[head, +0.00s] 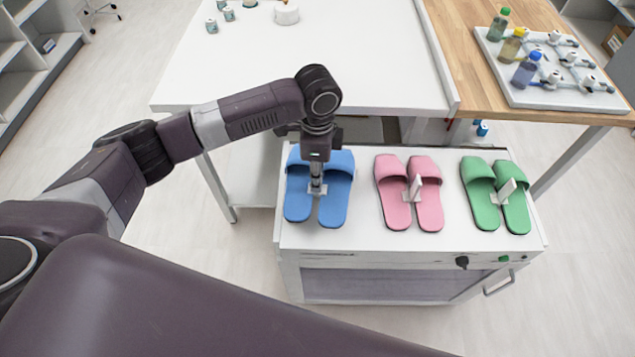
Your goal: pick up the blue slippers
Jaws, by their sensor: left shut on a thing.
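The blue slippers (333,207) lie side by side at the left end of a white cabinet top (390,239). A small light piece sits between them. My left gripper (317,186) points down over the middle of the pair and is shut on the blue slippers at that middle piece. The slippers look level and at the cabinet top; I cannot tell whether they touch it. The fingertips are small and partly hidden by the gripper body. My right gripper is not in view.
Pink slippers (431,207) and green slippers (479,201) stand to the right on the same top. Behind are a white table (330,50) and a wooden counter (470,75) with a tray (520,98) of bottles. Floor is free at left.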

